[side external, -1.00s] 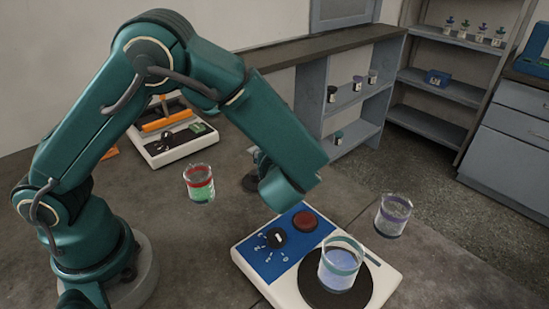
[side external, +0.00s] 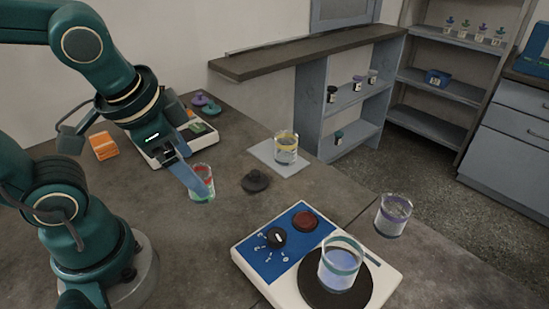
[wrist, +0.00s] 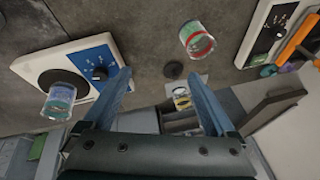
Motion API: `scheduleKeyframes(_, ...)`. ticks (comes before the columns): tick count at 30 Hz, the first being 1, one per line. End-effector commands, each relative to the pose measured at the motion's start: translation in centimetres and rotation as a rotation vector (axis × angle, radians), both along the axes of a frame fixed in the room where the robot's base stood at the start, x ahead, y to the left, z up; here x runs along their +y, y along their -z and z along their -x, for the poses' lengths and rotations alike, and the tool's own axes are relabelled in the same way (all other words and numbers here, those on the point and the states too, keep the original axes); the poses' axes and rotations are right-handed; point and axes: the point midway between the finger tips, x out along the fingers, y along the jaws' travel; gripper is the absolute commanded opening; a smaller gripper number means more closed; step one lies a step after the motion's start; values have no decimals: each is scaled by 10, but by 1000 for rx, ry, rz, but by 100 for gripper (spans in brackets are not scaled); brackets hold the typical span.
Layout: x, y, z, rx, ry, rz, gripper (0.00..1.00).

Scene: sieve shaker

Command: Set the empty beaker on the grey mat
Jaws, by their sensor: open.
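A beaker with a yellow band (side external: 286,150) stands upright on the pale grey mat (side external: 261,152) and looks clear; both also show in the wrist view, the beaker (wrist: 181,98) and the mat (wrist: 197,80). A red-banded beaker (side external: 203,172) stands at left; its contents are partly hidden by a finger. A purple-banded beaker (side external: 394,214) stands at right, its contents hard to tell. A teal-banded beaker (side external: 340,268) with blue liquid stands on the shaker's black plate. My gripper (side external: 190,180) is open and empty, overlapping the red-banded beaker in the side view. In the wrist view its fingers (wrist: 161,92) are wide apart.
The white and blue shaker (side external: 262,258) has a dark knob and a red button. A dark round knobbed object (side external: 256,181) lies between the mat and the shaker.

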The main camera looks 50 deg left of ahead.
Motion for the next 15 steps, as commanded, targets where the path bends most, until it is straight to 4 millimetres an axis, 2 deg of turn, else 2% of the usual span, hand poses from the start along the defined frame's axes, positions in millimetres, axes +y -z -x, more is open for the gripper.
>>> scheduleKeyframes(3, -10, -7, 5, -82, -130, 135, 91)
scheduleKeyframes(6, -16, -11, 6, -119, -188, 200, 91)
scheduleKeyframes(15, -18, -12, 7, -130, -210, 228, 91)
